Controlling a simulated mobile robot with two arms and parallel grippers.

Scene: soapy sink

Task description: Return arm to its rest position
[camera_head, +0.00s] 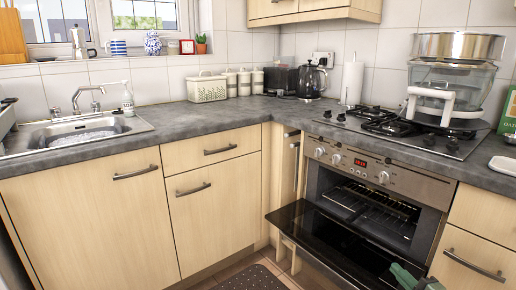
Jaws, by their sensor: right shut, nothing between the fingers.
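My right gripper (412,280) shows only in part at the bottom edge of the head view, right of centre. It is shut and empty, in front of the open oven door. My left gripper is not in view. The oven (362,196) under the worktop has its door (335,250) lowered, with its dark inner face showing. Wire racks (372,206) are inside the oven. The sink (84,130) with a chrome tap (88,97) is at the far left, well away from my right gripper.
A gas hob (405,128) carries a clear appliance (450,90) at the back right. A kettle (312,78) and a cream basket (207,88) stand along the wall. The worktop (225,118) between sink and corner is mostly clear. The lowered oven door juts into the floor space.

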